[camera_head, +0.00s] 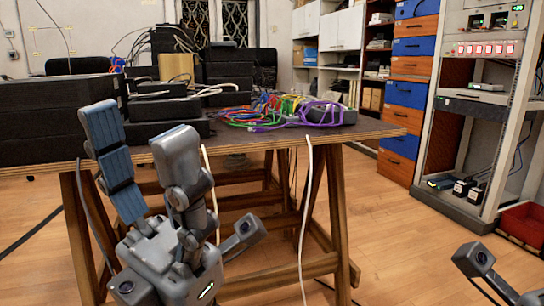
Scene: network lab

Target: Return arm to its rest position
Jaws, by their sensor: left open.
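My left gripper (138,132) is in the lower left of the head view, in front of the wooden table (268,134). Its two thick grey fingers point up and stand apart, one showing blue-grey ribbed pads. I see nothing held between them. The fingertips overlap the table's front edge in the picture; I cannot tell how close they are to it. A small grey part of my right side shows at the lower right corner, but no right gripper fingers are in view.
Black devices (52,105) and a tangle of coloured cables (268,108) lie on the table. A white cable (304,210) hangs off its front. An equipment rack (460,190) and a red bin (526,224) stand at the right. Wooden floor (400,240) is open between table and rack.

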